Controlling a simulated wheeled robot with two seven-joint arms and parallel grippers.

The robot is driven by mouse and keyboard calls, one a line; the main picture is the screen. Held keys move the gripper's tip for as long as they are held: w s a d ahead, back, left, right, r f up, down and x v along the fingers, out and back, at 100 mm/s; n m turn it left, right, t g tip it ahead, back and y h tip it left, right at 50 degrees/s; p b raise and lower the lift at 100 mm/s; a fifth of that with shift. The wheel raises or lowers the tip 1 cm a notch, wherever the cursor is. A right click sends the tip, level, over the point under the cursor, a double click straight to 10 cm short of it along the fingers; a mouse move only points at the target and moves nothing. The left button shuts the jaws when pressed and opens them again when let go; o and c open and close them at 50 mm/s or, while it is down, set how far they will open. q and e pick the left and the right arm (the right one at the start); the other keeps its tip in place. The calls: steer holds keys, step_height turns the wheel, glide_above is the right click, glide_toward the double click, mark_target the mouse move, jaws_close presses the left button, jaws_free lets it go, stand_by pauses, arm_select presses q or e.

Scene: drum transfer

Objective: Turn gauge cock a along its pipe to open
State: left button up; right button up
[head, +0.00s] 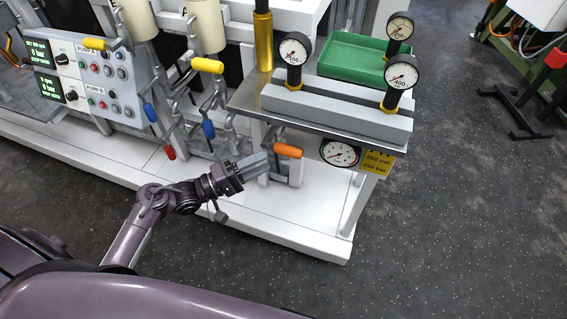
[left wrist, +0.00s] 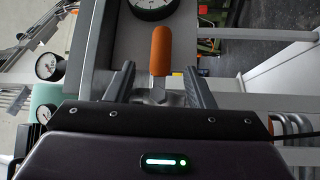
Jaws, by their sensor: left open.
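An orange-handled cock (head: 288,151), the likely gauge cock a, sits under the steel shelf, left of a round dial gauge (head: 340,154). Its handle lies roughly level and points right in the head view; I see no letter on it. My left gripper (head: 262,163) is just left of the handle. In the left wrist view, the left gripper (left wrist: 160,75) is open, with a finger on each side of the metal stem below the orange handle (left wrist: 161,50). Neither finger clearly touches it. My right gripper is not in view.
The steel shelf (head: 240,101) overhangs the cock and carries a grey block (head: 335,107) with several gauges and a green tray (head: 345,58). A yellow sign (head: 378,162) hangs right of the dial. Blue, red and yellow handles stand left. The floor in front is clear.

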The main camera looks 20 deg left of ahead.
mark_target(282, 149)
arm_select(q)
steer(key=x, duration=0.6)
steer(key=shift+w+d, duration=0.2)
steer(key=shift+w, duration=0.15)
jaws_close()
